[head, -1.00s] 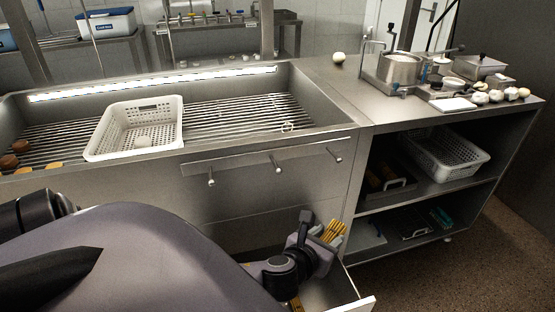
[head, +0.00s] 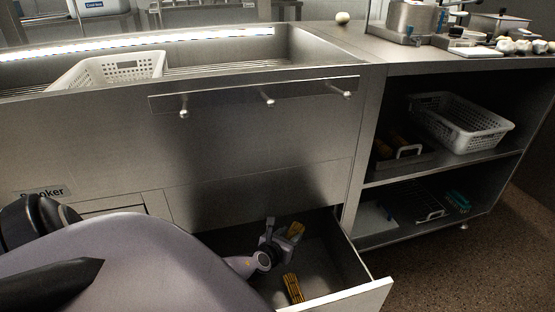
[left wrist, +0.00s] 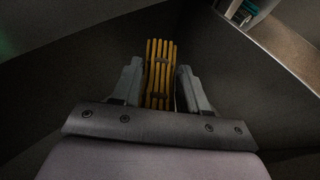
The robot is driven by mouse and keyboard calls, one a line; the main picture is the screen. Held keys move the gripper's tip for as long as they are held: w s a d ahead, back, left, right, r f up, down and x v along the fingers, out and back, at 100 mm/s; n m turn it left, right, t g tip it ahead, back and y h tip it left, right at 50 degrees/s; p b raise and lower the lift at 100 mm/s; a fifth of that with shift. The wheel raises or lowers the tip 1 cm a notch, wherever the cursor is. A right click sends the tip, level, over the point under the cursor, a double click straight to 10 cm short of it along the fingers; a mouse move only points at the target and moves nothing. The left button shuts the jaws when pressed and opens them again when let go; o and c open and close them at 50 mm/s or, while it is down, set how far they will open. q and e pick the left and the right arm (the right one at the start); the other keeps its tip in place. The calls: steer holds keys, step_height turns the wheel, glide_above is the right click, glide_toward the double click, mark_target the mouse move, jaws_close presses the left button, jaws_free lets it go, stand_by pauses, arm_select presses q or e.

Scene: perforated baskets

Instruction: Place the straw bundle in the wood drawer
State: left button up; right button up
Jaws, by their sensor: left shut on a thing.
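The straw bundle (head: 297,229), a cluster of yellow-brown sticks, is held in my left gripper (head: 288,236). In the left wrist view the bundle (left wrist: 160,62) stands between the two grey fingers of the gripper (left wrist: 160,88), which is shut on it. The open drawer (head: 345,250) at the bottom of the metal unit has a pale front panel. My gripper is over the drawer opening, seemingly within its walls; whether the held bundle touches the floor cannot be told. A second straw bundle (head: 293,288) lies on the drawer floor. My right gripper is not in view.
Another white basket (head: 108,72) sits in the grill trough above. A knobbed panel (head: 262,93) is above the drawer. Floor is clear at right.

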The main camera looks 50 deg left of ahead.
arm_select(q)
steer(key=f+b, duration=0.2)
steer(key=f, duration=0.1)
steer(key=a+f+b, duration=0.1)
steer(key=f, duration=0.2)
steer(key=a+f+b, duration=0.1)
steer(key=f+b, duration=0.1)
steer(key=f, duration=0.1)
steer(key=shift+w+a+b, duration=0.15)
steer(key=shift+w+b, duration=0.1)
steer(key=shift+b, duration=0.05)
steer(key=shift+f+b, duration=0.55)
steer(key=shift+f, duration=0.15)
step_height(320, 180, down, 3)
steer(key=shift+r+b, duration=0.1)
steer(key=shift+b, duration=1.1)
steer(key=shift+f, duration=0.3)
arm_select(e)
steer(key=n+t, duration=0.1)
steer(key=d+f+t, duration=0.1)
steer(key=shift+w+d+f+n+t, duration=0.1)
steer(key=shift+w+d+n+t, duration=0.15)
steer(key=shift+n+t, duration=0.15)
arm_select(q)
steer(key=shift+f, duration=0.1)
steer(key=o, duration=1.1)
steer(key=shift+f, duration=0.1)
